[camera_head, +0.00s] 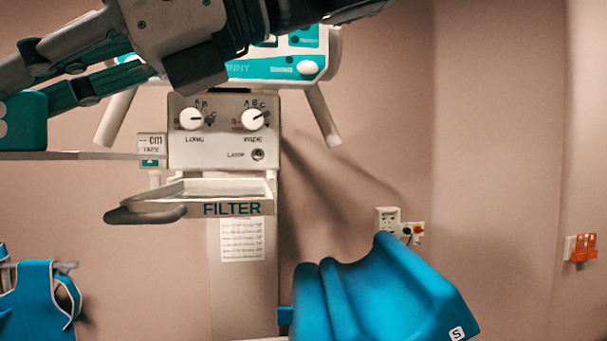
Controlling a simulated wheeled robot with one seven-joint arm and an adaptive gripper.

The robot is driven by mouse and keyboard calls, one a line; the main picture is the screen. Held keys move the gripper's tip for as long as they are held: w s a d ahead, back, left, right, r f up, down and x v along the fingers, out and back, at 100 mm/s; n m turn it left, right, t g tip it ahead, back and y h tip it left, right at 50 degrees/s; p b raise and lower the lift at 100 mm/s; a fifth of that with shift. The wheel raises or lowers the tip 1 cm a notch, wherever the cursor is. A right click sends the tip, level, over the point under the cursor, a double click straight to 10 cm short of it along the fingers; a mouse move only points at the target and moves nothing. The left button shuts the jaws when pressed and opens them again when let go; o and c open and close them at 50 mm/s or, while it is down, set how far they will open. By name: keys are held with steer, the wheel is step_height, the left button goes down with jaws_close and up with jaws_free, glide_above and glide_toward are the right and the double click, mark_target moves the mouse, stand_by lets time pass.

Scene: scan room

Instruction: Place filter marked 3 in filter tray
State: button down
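The filter tray (240,208), a shallow pale tray with "FILTER" on its front, sticks out below the dial box in the middle left. It looks empty. My gripper (40,95) reaches in from the top and points left, with its fingers running toward the left edge. By its fingertips is a teal block (28,122) with a white mark cut off by the edge, above a thin grey strip. I cannot read the mark or tell whether this is filter 3. Whether the fingers are closed on it is unclear.
The dial box (222,140) stands above the tray, with a small tape box (152,148) at its left. A dark handle (146,214) juts from the tray's left front. Blue padding (375,290) is at lower right and a blue apron (35,300) at lower left.

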steer(key=w+d, duration=0.2)
steer(key=w, duration=0.2)
steer(key=w+d+f, duration=0.1)
steer(key=w+d, duration=0.5)
steer(key=w, duration=0.1)
steer(key=shift+w+f+p, duration=0.15)
steer(key=shift+w+p, duration=0.15)
steer(key=shift+p, duration=0.1)
steer(key=shift+w+d+f, duration=0.1)
steer(key=shift+w+d, duration=0.05)
steer(key=shift+f, duration=1.7)
steer(key=c, duration=1.6)
jaws_free()
steer(key=b+v, duration=0.1)
steer(key=v, duration=1.1)
